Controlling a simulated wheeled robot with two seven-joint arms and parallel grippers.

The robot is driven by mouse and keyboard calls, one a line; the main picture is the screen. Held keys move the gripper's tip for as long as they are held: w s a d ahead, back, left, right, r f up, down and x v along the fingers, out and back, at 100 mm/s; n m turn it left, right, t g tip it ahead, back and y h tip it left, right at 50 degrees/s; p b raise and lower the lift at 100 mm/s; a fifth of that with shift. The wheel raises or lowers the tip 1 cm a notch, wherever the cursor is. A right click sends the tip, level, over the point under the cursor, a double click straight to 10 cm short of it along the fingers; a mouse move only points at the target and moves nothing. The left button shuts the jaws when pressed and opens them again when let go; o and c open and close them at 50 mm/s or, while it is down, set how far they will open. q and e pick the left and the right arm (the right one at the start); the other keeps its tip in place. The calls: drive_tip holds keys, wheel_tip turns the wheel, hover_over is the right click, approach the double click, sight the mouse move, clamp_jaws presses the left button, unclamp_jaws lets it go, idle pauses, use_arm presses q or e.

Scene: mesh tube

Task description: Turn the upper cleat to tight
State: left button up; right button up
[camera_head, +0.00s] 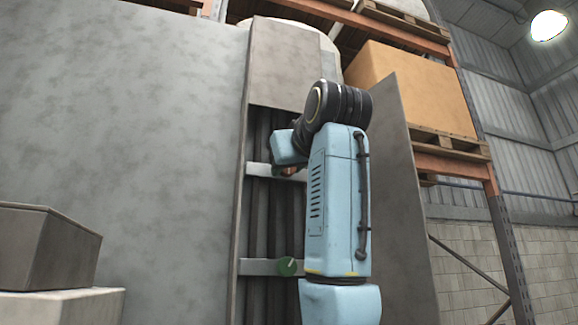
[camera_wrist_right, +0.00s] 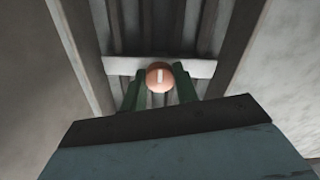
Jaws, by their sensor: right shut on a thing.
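The upper cleat's round orange knob (camera_wrist_right: 154,82) shows in the right wrist view, with a pale mark standing nearly upright on its face. It sits on a pale crossbar (camera_wrist_right: 118,66). My right gripper (camera_wrist_right: 163,78) has its green fingers on both sides of the knob and is shut on it. In the head view my right arm hides most of this knob and the gripper; the upper crossbar (camera_head: 258,170) shows to the left of the arm. A green knob (camera_head: 287,266) sits on the lower crossbar (camera_head: 256,267), left of my arm. My left gripper is not in view.
Dark vertical tubes (camera_head: 262,220) run behind the crossbars in a tall recess. A grey panel (camera_head: 405,190) stands right of my arm, and a large grey wall (camera_head: 170,150) is on the left. A grey box (camera_head: 45,245) sits at lower left.

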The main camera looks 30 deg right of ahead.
drive_tip(key=shift+f, duration=0.1)
idle(0.4)
drive_tip(key=o, duration=1)
drive_tip(key=shift+b+v, duration=2.5)
drive_tip(key=shift+v, duration=4.2)
drive_tip(key=shift+d, duration=0.15)
